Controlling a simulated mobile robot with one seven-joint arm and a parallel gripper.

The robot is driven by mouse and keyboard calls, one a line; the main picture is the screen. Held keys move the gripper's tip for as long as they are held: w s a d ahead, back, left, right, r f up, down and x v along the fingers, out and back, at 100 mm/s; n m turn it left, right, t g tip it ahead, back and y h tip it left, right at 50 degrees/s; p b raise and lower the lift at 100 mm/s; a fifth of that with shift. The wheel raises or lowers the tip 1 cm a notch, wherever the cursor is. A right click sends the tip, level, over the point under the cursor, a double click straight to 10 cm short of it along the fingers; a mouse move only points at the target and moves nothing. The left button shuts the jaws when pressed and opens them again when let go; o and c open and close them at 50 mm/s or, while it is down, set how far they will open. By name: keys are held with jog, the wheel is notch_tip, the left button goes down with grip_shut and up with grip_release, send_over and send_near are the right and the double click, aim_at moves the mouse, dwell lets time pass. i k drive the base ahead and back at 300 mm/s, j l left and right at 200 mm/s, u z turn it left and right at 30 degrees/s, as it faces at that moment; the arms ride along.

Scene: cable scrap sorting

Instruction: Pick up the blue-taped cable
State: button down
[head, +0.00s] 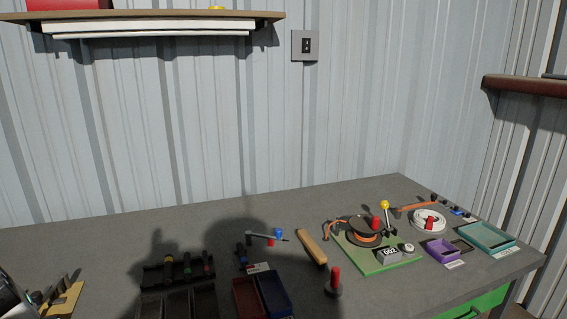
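A short dark cable piece with what looks like a blue band (241,255) lies on the workbench, just right of a dark rack (152,276). It is small and in shadow, so I cannot be sure of its tape. Several similar dark pieces with yellow, green and red bands (187,265) lie across the rack. My gripper does not show in the head view.
A red bin and a blue bin (275,294) stand in front. To the right are a wooden handle (311,246), a red-topped post (334,283), a green board with a spool (378,262), a purple tray (442,251) and a teal tray (487,239). The bench's back left is clear.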

aim_at(242, 253)
jog(key=i+l, duration=0.1)
jog(key=l, duration=0.3)
jog(key=i+l, duration=0.1)
jog(key=l, duration=0.3)
jog(key=i+l, duration=0.1)
jog(key=l, duration=0.3)
jog(key=l+u, duration=0.35)
jog(key=i+l+u, duration=0.1)
jog(key=l+u, duration=0.15)
jog(key=u, duration=0.9)
jog(key=i+l, duration=0.15)
jog(key=i, duration=0.35)
jog(key=i+l, duration=0.15)
jog(key=i, duration=0.35)
